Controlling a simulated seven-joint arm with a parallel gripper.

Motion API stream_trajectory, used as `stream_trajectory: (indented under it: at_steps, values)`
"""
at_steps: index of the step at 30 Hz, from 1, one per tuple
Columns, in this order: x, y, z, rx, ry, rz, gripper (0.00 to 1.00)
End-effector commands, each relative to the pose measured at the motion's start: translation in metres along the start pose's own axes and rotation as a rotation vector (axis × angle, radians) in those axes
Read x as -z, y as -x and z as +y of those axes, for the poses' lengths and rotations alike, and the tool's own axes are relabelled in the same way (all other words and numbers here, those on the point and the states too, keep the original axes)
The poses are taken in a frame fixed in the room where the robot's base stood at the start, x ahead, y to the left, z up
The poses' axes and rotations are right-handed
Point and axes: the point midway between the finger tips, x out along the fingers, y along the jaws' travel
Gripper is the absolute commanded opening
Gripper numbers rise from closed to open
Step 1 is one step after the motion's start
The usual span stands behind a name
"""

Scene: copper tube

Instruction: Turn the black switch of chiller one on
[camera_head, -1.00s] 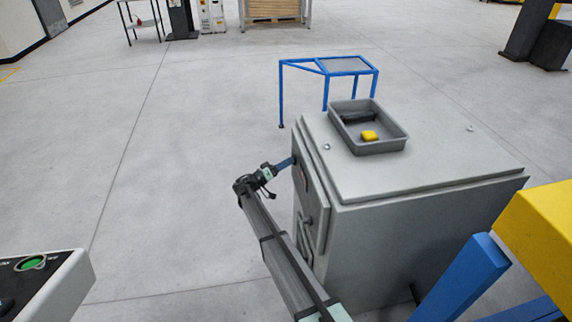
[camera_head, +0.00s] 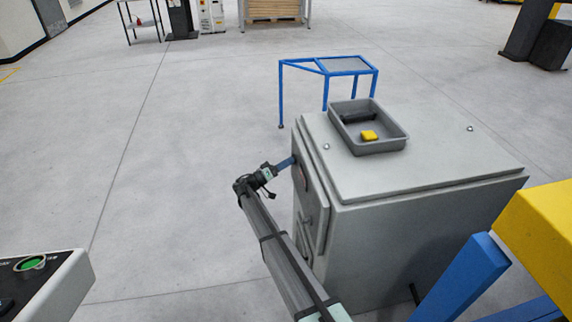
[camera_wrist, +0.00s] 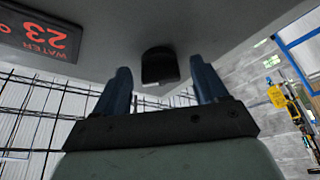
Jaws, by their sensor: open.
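The chiller is a grey cabinet (camera_head: 400,235) at the right of the head view, with its front panel facing left. In the wrist view, the black switch (camera_wrist: 160,66) is a dark knob on the grey panel, ahead of my gripper. My gripper (camera_wrist: 163,82) has two blue fingers set apart, one on each side of the switch in the picture. I cannot tell whether they touch it. A red-lettered display (camera_wrist: 40,35) reading "23" and "WATER" is at the upper left of the wrist view. In the head view, my gripper (camera_head: 288,162) is at the panel's upper part and the switch is hidden.
A grey tray (camera_head: 405,148) holding a yellow block (camera_head: 369,135) and a dark object sits on the cabinet top. A blue-framed stand (camera_head: 345,66) is behind it. A blue and yellow structure (camera_head: 535,240) is at the lower right.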

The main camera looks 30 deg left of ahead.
Motion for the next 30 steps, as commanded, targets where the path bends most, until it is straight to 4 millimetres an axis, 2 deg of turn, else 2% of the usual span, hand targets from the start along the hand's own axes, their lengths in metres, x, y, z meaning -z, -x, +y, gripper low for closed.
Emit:
stream_trajectory:
  at_steps: [4, 8, 21, 30]
  values:
    - [0.0, 0.005, 0.0, 0.001, 0.0, 0.001, 0.72]
    - [0.001, 0.02, 0.0, 0.002, 0.0, 0.002, 0.72]
    - [0.0, 0.102, -0.001, 0.001, 0.0, 0.001, 0.72]
    - [0.0, 0.134, 0.0, 0.0, 0.0, 0.0, 0.72]
